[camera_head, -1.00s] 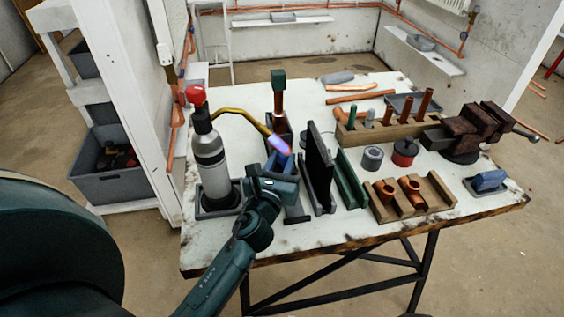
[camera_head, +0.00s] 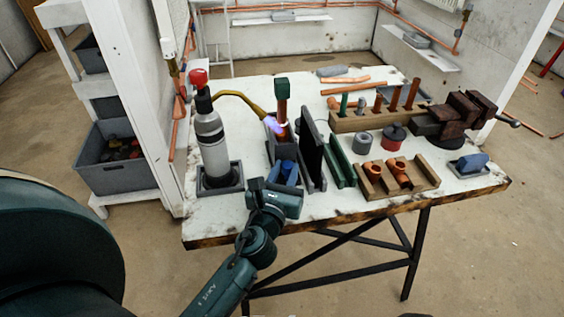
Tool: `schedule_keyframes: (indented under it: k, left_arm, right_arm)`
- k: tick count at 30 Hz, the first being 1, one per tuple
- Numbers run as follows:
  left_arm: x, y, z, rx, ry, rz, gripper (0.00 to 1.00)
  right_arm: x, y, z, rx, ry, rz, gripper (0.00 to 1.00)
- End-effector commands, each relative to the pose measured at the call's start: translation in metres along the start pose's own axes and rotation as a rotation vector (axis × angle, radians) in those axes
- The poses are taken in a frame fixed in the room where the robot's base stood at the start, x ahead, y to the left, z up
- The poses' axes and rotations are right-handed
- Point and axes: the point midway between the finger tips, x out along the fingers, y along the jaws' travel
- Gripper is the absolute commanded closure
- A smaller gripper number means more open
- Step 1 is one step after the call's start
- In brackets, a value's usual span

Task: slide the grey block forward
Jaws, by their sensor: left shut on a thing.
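The grey block (camera_head: 284,151) is a dark grey body in a low channel at the near left of the bench. An upright copper pipe with a green top (camera_head: 282,105) stands at it. A blue piece (camera_head: 286,172) is at its near side. My left gripper (camera_head: 278,184) is at the near end of the channel, shut on what seems to be this blue piece; its fingertips are largely hidden by its own body. The torch's flame (camera_head: 273,124) touches the pipe's lower part. My right gripper is not in view.
A grey gas bottle with a red top (camera_head: 210,140) stands left of the channel. A tall dark plate (camera_head: 311,152) and a green rail (camera_head: 341,163) stand close on the right. Wooden racks (camera_head: 420,179) and a vise (camera_head: 465,115) are farther right.

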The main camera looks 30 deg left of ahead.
Motion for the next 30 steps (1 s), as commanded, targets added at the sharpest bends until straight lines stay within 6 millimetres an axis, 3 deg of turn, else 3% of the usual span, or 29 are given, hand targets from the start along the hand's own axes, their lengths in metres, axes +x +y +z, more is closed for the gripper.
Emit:
schedule_keyframes:
  k: [6, 17, 18, 25, 30]
  left_arm:
    - [-0.021, -0.011, -0.001, -0.004, 0.001, -0.004, 1.00]
    - [-0.023, -0.013, -0.001, -0.006, 0.003, -0.006, 1.00]
    - [-0.024, -0.014, -0.001, -0.006, 0.003, -0.006, 0.71]
    - [-0.023, -0.012, 0.000, -0.003, 0.001, -0.003, 0.52]
    - [-0.022, -0.011, 0.000, -0.002, 0.000, -0.001, 0.52]
  right_arm:
    - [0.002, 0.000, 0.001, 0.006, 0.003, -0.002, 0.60]
    - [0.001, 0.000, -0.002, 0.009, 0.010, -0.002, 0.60]
    - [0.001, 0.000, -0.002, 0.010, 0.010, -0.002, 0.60]
    - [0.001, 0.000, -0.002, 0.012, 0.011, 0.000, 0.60]
    - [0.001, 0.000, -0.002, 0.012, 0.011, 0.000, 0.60]
